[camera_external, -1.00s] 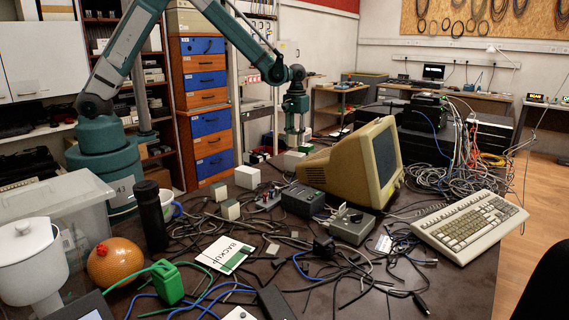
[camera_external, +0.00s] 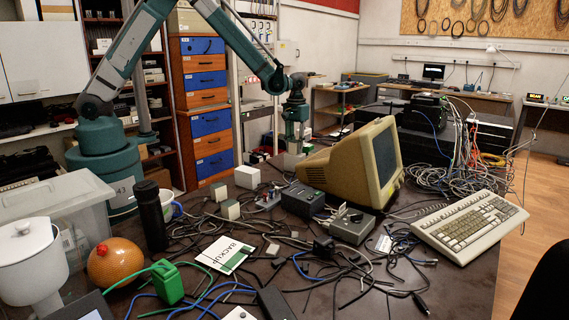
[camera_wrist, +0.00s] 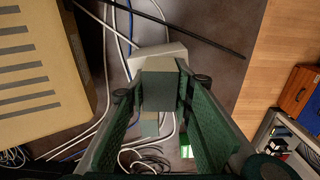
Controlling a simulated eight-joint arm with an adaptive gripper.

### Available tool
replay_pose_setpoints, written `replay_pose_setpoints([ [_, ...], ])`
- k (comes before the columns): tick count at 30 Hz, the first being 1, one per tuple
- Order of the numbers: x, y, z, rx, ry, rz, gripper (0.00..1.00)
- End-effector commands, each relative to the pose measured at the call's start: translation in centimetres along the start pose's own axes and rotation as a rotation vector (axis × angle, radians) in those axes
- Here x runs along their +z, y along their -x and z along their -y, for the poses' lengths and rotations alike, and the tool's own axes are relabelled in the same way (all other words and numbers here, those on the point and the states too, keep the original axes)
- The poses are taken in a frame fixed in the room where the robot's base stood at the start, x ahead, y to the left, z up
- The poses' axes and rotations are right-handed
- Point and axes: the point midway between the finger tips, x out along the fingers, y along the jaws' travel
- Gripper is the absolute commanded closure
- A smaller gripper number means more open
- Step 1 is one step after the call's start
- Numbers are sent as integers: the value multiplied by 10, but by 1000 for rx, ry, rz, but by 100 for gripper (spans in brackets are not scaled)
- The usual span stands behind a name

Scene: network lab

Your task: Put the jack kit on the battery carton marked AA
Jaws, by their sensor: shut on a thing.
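My gripper (camera_external: 294,147) is low behind the beige monitor at the far side of the desk. In the wrist view its green fingers (camera_wrist: 160,92) are closed on a small grey box (camera_wrist: 158,90), which I take to be the jack kit. A pale box (camera_wrist: 155,56) shows beneath and beyond the held box; I cannot tell whether they touch. In the external view a pale box (camera_external: 292,162) stands right under my fingertips. No AA marking is readable, so I cannot confirm which box is the battery carton.
The beige monitor (camera_external: 345,162) stands close to the right of my gripper. Other small boxes (camera_external: 247,177) (camera_external: 230,209) stand to its left. Cables cover much of the desk; white cables (camera_wrist: 90,130) run beside the pale box. The desk edge (camera_wrist: 243,85) is near on the right in the wrist view.

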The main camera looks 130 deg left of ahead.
Motion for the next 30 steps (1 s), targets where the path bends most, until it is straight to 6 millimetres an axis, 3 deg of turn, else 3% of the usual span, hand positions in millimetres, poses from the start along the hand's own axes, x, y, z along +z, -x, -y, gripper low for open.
replay_pose_setpoints([
  [1, 0, -2, 0, 0, 0, 0, 89],
  [2, 0, -2, 0, 0, 0, 0, 73],
  [5, 0, -1, 0, 0, 0, 0, 61],
  [20, 0, 2, 0, 0, 0, 0, 61],
  [30, 0, 37, 0, 0, 0, 0, 61],
])
